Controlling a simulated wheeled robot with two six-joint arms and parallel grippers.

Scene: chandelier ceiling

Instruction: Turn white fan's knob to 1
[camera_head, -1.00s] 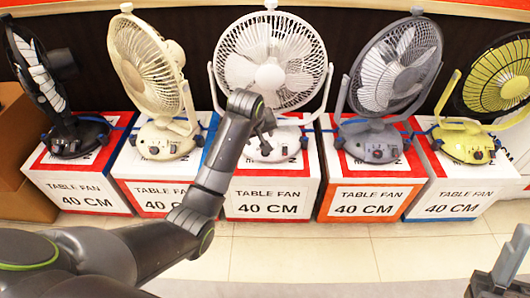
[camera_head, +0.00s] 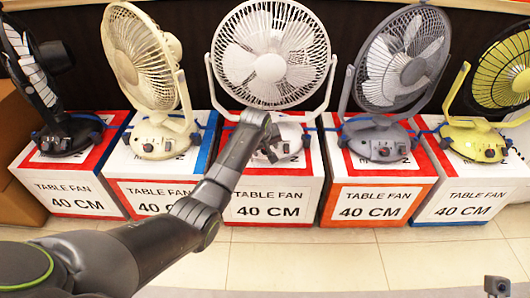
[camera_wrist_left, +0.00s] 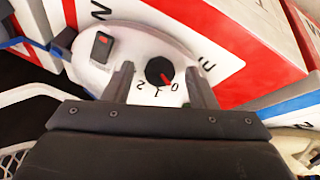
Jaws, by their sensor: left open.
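The white fan (camera_head: 270,55) stands in the middle of the row in the head view. In the left wrist view its white base (camera_wrist_left: 150,40) carries a round black knob (camera_wrist_left: 157,70) with a red pointer. The pointer is toward the 0; the marks 1 and 2 are beside it. My left gripper (camera_wrist_left: 160,74) is open, with one finger on each side of the knob and gaps showing. In the head view my left gripper (camera_head: 272,147) is in front of the fan's base and hides part of it. A small grey part of my right arm (camera_head: 497,287) shows at the bottom right.
A cream fan (camera_head: 145,60) stands to the left and a grey fan (camera_head: 400,65) to the right, each on a box. A black fan and a yellow fan (camera_head: 478,140) are at the ends. The floor in front is clear.

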